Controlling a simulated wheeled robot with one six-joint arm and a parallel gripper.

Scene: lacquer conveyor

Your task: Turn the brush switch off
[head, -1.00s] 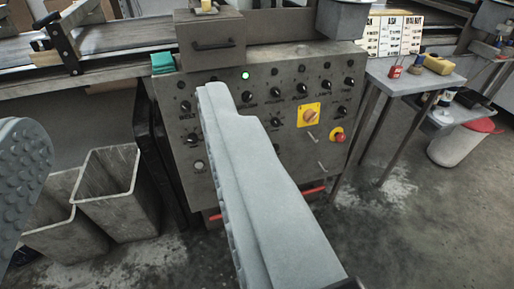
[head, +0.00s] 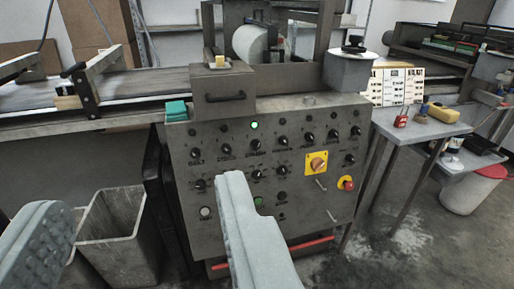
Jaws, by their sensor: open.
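A grey control panel (head: 293,190) stands ahead with rows of small black knobs and lamps. One green lamp (head: 254,125) is lit in the upper row. A black knob (head: 255,144) sits just below it; its label looks like "BRUSH" but is small and blurred. Its pointer angle is hard to read. My gripper (head: 142,197) is open and empty, with its pale grey fingers wide apart. The right finger is in front of the panel's lower left middle, below that knob, and hides some lower controls. The left finger is over the bins at the left.
A yellow plate with an orange rotary switch (head: 317,163) and a red stop button (head: 346,183) are at the panel's right. A drawer box (head: 225,98) stands on top. Grey bins (head: 117,232) are at left, a side table (head: 418,129) at right.

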